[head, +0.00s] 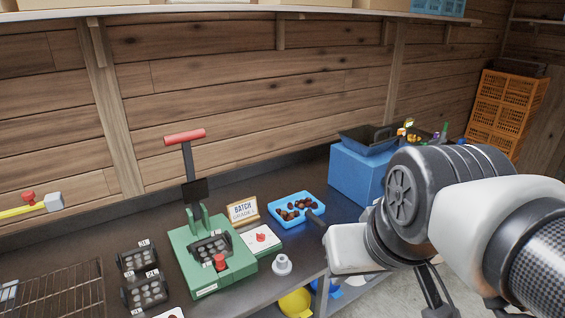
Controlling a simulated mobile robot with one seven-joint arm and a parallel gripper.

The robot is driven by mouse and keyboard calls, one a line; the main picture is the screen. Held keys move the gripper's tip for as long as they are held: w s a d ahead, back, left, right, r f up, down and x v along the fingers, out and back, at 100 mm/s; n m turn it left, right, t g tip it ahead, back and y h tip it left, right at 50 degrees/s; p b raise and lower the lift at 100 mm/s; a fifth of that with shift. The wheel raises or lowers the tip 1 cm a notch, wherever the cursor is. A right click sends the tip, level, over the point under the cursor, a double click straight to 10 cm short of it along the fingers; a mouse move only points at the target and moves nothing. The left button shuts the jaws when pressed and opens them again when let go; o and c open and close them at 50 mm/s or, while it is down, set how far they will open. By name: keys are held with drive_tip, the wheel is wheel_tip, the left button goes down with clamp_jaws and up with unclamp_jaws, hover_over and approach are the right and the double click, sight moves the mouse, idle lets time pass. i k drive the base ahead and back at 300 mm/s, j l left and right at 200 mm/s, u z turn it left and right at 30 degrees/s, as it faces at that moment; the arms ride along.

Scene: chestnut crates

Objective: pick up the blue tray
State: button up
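The blue tray (317,204) lies on the dark bench, right of the green press, with several brown chestnuts (290,211) in it. My arm comes in from the right. The dark tip of my gripper (317,221) shows at the tray's near right corner in the picture. I cannot tell whether it touches the tray. The rest of the gripper is hidden by or merges with my white arm link, so its opening does not show.
A green press (213,262) with a red-handled lever stands left of the tray. A small sign (243,210), a white pad with a red piece (261,240) and a grey knob-like piece (282,265) are close by. A large blue box (355,175) stands behind right.

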sight(292, 210)
drive_tip(key=i+l+u, duration=0.3)
drive_tip(key=l, duration=0.35)
drive_tip(key=i+l+u, duration=0.15)
drive_tip(key=i+l, duration=0.15)
drive_tip(key=i+l+u, duration=0.15)
drive_tip(key=l, duration=0.25)
drive_tip(key=i+l+u, duration=0.15)
drive_tip(key=l, duration=0.25)
drive_tip(key=i+l+u, duration=0.15)
drive_tip(key=l, duration=0.25)
